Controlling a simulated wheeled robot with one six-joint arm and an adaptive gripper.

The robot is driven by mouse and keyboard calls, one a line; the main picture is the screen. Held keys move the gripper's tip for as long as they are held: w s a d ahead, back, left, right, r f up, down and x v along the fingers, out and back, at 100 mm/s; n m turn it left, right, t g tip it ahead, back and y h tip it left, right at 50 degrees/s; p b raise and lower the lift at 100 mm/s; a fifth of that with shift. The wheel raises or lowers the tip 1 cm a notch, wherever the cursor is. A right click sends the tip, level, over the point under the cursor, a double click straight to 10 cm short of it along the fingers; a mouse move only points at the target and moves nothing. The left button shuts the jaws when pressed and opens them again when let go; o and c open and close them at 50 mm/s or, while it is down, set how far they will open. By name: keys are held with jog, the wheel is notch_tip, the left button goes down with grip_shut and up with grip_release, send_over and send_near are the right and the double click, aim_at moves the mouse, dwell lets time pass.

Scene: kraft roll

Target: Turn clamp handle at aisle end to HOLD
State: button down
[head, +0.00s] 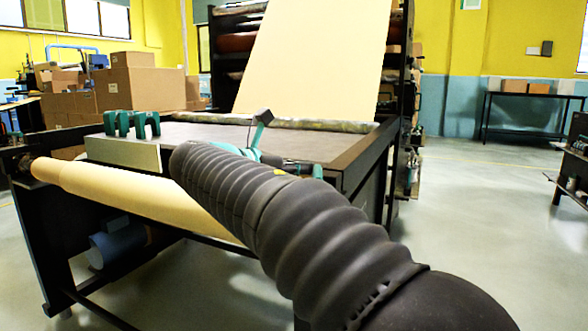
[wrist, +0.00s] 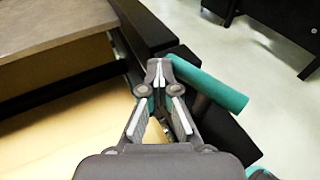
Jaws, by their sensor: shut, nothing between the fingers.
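In the wrist view, a teal cylindrical handle (wrist: 218,90) slants down to the right, just right of my gripper (wrist: 158,72). My gripper's fingertips meet, with nothing between them. The tips lie close to the handle's upper left end; I cannot tell whether they touch it. The handle lies over a black frame part. No HOLD marking can be read.
The grey-brown table (head: 220,132) has a row of teal clips (head: 132,123) at its left. A kraft paper roll (head: 120,190) runs along the front, and a tan sheet (head: 315,60) rises behind. Cartons (head: 140,80) stand at the left. Open floor (head: 470,200) lies to the right.

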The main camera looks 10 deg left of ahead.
jog(key=shift+w+d, duration=0.45)
jog(key=shift+d, duration=0.05)
dwell(0.7)
dwell(1.0)
jog(key=a+r, duration=0.2)
jog(key=a, duration=1.1)
jog(key=shift+w+a+r, duration=0.35)
jog(key=shift+s+a, duration=0.1)
dwell(0.5)
